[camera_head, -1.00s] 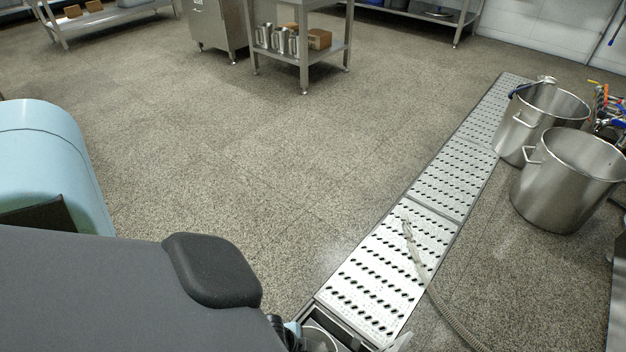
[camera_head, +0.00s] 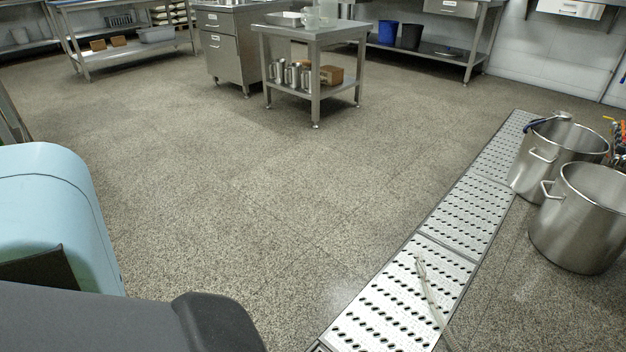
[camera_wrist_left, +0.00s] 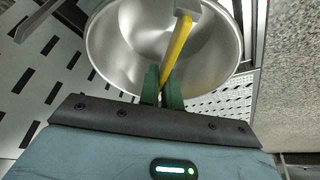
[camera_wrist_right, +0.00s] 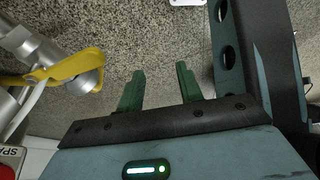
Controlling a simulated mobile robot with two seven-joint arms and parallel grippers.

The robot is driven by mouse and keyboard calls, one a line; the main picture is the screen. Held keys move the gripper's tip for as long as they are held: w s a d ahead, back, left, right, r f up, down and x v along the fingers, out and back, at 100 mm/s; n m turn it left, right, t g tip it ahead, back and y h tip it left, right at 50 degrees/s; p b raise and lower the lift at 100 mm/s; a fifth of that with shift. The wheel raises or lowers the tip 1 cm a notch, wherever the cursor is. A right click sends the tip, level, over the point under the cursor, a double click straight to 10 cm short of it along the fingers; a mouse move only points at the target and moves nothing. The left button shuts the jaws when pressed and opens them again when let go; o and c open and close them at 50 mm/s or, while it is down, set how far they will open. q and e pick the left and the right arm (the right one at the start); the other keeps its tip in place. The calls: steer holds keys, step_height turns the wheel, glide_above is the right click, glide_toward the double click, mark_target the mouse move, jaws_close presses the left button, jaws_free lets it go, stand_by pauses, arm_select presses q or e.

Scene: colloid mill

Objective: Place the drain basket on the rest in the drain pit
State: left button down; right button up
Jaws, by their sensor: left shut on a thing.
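The drain basket (camera_wrist_left: 122,48), a shiny round metal bowl with a yellow handle (camera_wrist_left: 178,48), fills the upper middle of the left wrist view. My left gripper (camera_wrist_left: 163,84) has its green fingers shut on the yellow handle. The basket's underside and the rest are hidden, so I cannot tell whether it touches anything below. The drain pit is not clearly visible in the head view. My right gripper (camera_wrist_right: 160,86) is open and empty, with bare speckled floor beyond its fingers. Neither gripper shows in the head view.
Perforated drain covers (camera_head: 385,310) run along the floor, with a hose (camera_head: 428,290) lying across the nearest one. Two steel pots (camera_head: 583,220) stand right of them. A yellow-handled metal fitting (camera_wrist_right: 78,70) is left of my right gripper. The floor left of the drain is clear.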

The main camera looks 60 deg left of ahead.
arm_select(q)
steer(key=shift+f, duration=0.15)
steer(key=c, duration=1.6)
jaws_free()
steer(key=shift+c, duration=0.2)
steer(key=shift+o, duration=0.2)
arm_select(e)
steer(key=shift+s, duration=0.45)
